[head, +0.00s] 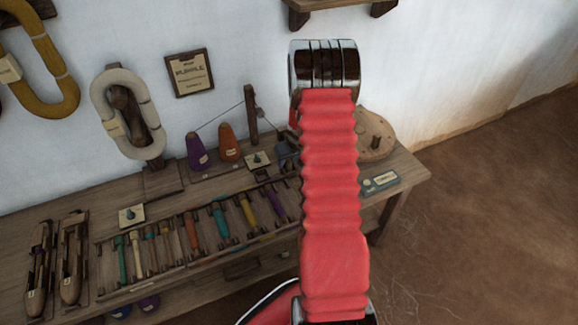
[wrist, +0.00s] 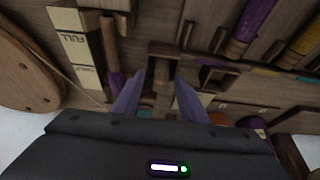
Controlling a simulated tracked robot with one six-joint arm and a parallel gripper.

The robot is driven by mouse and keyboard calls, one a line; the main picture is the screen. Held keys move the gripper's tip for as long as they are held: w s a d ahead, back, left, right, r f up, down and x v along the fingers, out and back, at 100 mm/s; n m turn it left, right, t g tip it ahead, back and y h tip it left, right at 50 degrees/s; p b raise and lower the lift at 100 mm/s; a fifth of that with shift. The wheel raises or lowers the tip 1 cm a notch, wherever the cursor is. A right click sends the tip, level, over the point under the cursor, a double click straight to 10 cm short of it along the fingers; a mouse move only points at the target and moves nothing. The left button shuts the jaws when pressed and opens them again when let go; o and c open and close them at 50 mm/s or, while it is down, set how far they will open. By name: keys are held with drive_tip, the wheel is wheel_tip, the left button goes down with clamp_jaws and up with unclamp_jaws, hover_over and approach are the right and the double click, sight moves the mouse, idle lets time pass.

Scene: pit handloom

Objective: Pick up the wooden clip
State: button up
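My gripper (wrist: 158,98) shows in the wrist view with its two grey-purple fingers apart and nothing clearly held between them. Just beyond the fingertips, in line with the gap, is a small brown wooden piece (wrist: 162,70). It may be the wooden clip, but I cannot tell for sure. Whether the fingers touch it is not clear. In the head view my red arm covers that part of the bench, so neither the piece nor the fingertips can be made out there.
The wooden bench (head: 405,172) stands along the wall. A rack holds several coloured bobbins (head: 220,220), with two shuttles (head: 72,262) at left. Purple (head: 197,152) and orange cones (head: 229,142) stand behind. A round wooden disc (head: 378,148) lies right of my arm. The floor at right is clear.

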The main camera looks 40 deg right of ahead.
sight(288, 160)
drive_tip(key=shift+c, duration=0.3)
clamp_jaws()
idle(0.3)
wheel_tip(288, 160, up, 10)
drive_tip(key=shift+r, duration=0.1)
idle(0.4)
idle(0.5)
